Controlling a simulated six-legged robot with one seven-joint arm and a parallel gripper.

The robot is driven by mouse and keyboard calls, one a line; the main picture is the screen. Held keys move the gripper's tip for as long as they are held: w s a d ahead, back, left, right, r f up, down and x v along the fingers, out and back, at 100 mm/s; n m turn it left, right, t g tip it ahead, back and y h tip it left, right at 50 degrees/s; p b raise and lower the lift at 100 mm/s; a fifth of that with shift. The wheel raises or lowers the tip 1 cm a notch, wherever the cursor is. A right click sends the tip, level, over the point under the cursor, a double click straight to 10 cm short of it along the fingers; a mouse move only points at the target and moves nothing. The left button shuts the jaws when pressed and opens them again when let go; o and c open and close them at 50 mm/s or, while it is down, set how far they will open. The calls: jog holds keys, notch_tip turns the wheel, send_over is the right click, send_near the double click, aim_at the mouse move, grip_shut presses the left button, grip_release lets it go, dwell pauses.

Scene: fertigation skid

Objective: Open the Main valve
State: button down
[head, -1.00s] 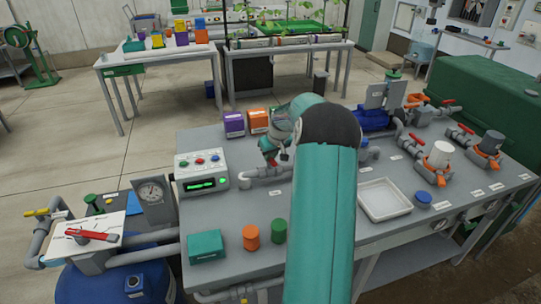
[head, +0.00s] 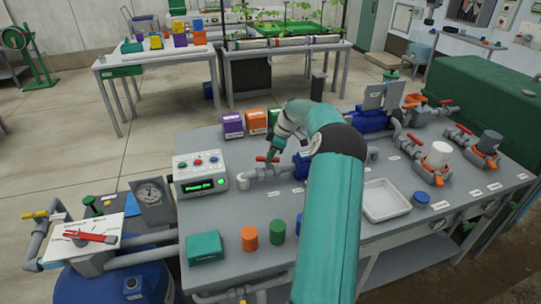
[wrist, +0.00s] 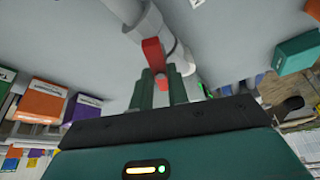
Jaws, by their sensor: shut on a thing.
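The lever appears to lie roughly along the pipe. My gripper (head: 274,153) reaches down to this lever from behind. In the wrist view the lever (wrist: 152,52) rises between the two fingertips of my gripper (wrist: 160,76), which are shut on it. The grey pipe (wrist: 130,18) runs just beyond. I cannot read a label that names this valve as Main.
The control box (head: 201,172) with a green display stands left of the valve. Purple (head: 233,125) and orange (head: 257,121) boxes stand behind it. Another red lever (head: 92,237) is on a white plate at far left. A white tray (head: 385,200) lies to the right.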

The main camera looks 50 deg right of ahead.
jog(key=n, duration=0.2)
jog(key=n+g+y, duration=0.1)
jog(key=n, duration=0.1)
jog(key=shift+w+d+n+g, duration=0.1)
jog(key=shift+d+n+g, duration=0.05)
jog(key=shift+n+g, duration=0.2)
dwell(0.4)
jog(key=c, duration=1.4)
grip_release()
jog(key=shift+o, duration=0.2)
jog(key=shift+w+r, duration=0.1)
jog(key=shift+r, duration=0.05)
